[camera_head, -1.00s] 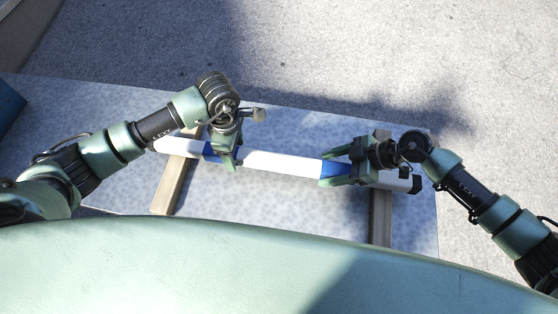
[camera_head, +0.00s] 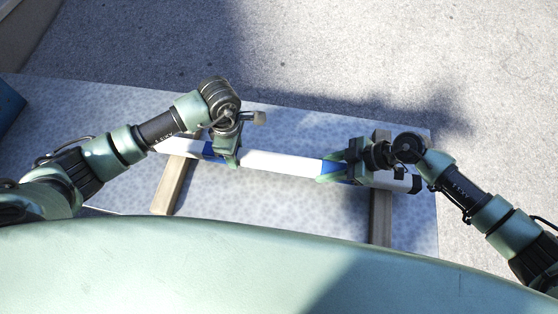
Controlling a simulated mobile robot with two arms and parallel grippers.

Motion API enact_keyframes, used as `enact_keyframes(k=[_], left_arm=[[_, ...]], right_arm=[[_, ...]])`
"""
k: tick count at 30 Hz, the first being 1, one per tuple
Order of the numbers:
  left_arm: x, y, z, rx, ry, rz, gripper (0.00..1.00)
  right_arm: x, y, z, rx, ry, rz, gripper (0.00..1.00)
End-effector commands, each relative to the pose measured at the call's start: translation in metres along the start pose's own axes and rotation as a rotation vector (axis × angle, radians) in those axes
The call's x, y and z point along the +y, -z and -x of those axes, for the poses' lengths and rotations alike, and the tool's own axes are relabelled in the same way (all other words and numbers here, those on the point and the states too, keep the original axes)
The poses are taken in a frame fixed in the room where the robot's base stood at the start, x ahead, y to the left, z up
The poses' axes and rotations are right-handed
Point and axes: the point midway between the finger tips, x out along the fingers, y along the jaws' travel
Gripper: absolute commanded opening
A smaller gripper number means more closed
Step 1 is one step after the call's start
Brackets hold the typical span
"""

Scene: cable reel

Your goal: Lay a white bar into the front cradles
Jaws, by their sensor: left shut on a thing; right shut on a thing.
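The white bar (camera_head: 280,163) with blue bands lies nearly level across the picture, its right end a little lower. My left gripper (camera_head: 232,160) is shut on the bar at the left blue band. My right gripper (camera_head: 326,174) is shut on it at the right blue band. The bar passes over two wooden supports, a left one (camera_head: 171,188) and a right one (camera_head: 380,220). I cannot tell whether the bar touches them or hangs just above. The cradles themselves are not clearly visible; my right gripper and wrist cover part of the right support.
The supports stand on a pale speckled table (camera_head: 270,205) with free surface between them. A dark blue object (camera_head: 8,105) is at the left edge. Grey ground lies beyond the table. My own green body fills the bottom of the view.

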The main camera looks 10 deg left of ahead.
Motion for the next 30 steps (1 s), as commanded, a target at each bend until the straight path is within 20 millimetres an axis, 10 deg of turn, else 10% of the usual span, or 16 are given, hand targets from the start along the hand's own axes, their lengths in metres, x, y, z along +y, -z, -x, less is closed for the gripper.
enact_keyframes(k=[30], left_arm=[[0.001,0.001,0.051,0.001,-0.002,0.001,0.00]], right_arm=[[0.001,0.036,0.036,0.001,-0.002,0.000,0.00]])
